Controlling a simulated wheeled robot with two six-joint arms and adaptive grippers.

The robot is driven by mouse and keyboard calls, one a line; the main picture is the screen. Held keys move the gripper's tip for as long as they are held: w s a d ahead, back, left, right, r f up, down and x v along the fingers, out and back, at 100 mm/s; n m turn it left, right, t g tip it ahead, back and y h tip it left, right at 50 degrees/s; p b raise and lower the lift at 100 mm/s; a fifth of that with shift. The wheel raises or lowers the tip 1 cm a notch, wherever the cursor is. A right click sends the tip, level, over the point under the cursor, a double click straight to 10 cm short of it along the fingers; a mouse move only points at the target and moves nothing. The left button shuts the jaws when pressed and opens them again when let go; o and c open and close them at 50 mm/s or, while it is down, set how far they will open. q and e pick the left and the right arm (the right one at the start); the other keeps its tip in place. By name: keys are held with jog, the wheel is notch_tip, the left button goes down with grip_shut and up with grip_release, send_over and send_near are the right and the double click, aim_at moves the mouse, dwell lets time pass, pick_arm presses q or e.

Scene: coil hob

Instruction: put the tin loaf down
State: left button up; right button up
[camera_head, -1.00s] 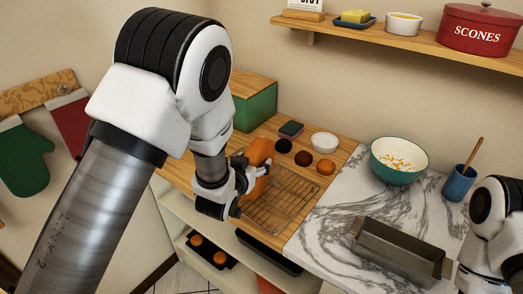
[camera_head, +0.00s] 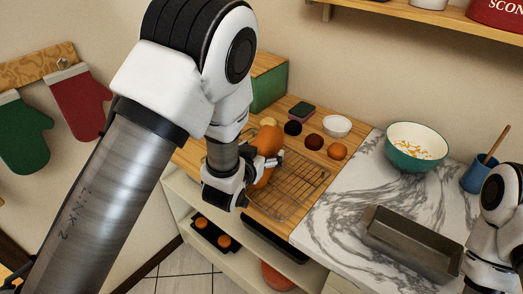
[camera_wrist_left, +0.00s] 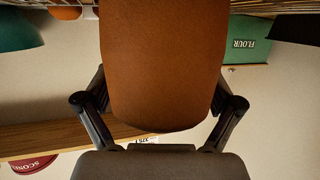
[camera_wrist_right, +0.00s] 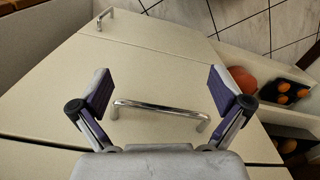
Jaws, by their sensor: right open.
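The tin loaf (camera_head: 268,141) is orange-brown and stands over the left part of the wire cooling rack (camera_head: 304,186). My left gripper (camera_head: 262,172) is shut on the loaf; its fingers hide part of it. In the left wrist view the loaf (camera_wrist_left: 163,60) fills the space between the two fingers. Rack wires show at that view's top edge, close to the loaf; I cannot tell whether they touch. My right gripper (camera_wrist_right: 160,90) is open and empty, facing a pale cabinet front with a metal handle (camera_wrist_right: 160,108).
Several round rolls (camera_head: 337,151) and a white bowl (camera_head: 337,126) sit behind the rack. An empty loaf tin (camera_head: 412,244), a teal bowl (camera_head: 416,150) and a blue cup (camera_head: 479,176) stand on the marble. A green box (camera_head: 268,88) is at the back left. The rack's right part is bare.

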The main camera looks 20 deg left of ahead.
pick_arm(q)
jog(key=shift+r, duration=0.25)
jog(key=b+v, duration=0.1)
jog(key=v, duration=0.5)
jog(key=shift+s, duration=0.35)
jog(key=p+v, duration=0.5)
jog(key=p, duration=0.9)
jog(key=shift+s+r, duration=0.1)
jog(key=shift+s, duration=0.1)
